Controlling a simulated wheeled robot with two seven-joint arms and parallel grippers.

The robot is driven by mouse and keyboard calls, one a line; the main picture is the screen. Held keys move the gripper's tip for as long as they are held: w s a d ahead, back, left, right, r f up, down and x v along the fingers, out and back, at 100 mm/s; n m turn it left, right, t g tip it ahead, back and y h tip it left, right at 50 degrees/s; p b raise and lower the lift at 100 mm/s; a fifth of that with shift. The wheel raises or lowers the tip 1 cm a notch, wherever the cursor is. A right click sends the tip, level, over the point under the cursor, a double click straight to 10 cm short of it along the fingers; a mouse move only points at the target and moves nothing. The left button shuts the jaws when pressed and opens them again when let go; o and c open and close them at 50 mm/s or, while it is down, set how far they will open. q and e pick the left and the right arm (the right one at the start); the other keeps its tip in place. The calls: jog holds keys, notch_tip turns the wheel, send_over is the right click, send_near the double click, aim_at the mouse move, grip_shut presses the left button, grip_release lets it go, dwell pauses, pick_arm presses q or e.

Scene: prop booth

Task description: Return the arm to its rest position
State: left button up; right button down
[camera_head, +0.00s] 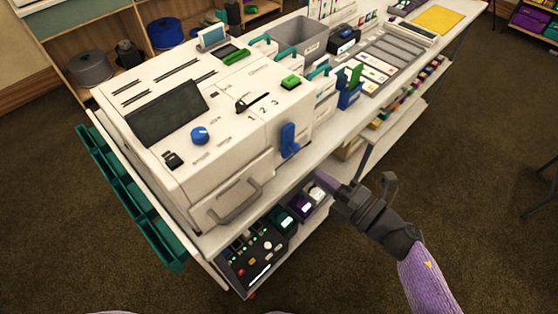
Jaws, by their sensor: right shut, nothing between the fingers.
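My right gripper (341,196) shows at the lower centre right, on a dark wrist and a purple-sleeved arm from the lower right. It is shut and empty. It is in front of the table's front edge, near the lower shelf, and I cannot tell whether it touches anything. A large white machine (215,168) stands on the table to its left, with a dark screen, a blue knob (200,135), a blue lever (289,141) and a grey handle (235,203). My left gripper is not in view.
A control box (247,270) with lit buttons and small dark boxes sit on the lower shelf. A teal tray (128,205) hangs at the machine's left. A grey bin (300,38) and a slotted tray (399,50) stand farther back. The brown floor (470,160) at right is mostly clear.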

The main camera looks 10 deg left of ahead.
dwell(0.3)
jog(key=s+d+f+m+h, duration=0.45)
jog(key=f+m, duration=0.35)
jog(key=f, duration=0.3)
jog(key=s+d+f+m+h, duration=0.3)
jog(key=d+f+m+h, duration=0.3)
jog(key=f+m, duration=0.35)
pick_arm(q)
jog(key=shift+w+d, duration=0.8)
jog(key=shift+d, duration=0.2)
pick_arm(e)
jog(key=s+d+f+m+g+h, duration=0.1)
jog(key=s+f+m+g, duration=0.2)
jog(key=s, duration=0.6)
jog(key=s+d+f+m+g+h, duration=0.1)
jog(key=s+f+m+g+h, duration=0.1)
jog(key=s+f, duration=0.3)
jog(key=s+d+f+m+g+h, duration=0.1)
jog(key=s+f+g, duration=0.4)
jog(key=s, duration=0.8)
jog(key=d+m, duration=0.1)
jog(key=m, duration=0.1)
jog(key=shift+s+m, duration=0.2)
jog(key=shift+m, duration=0.15)
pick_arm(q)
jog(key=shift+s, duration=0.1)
pick_arm(e)
jog(key=c, duration=1.3)
grip_release()
jog(key=shift+w+d, duration=0.1)
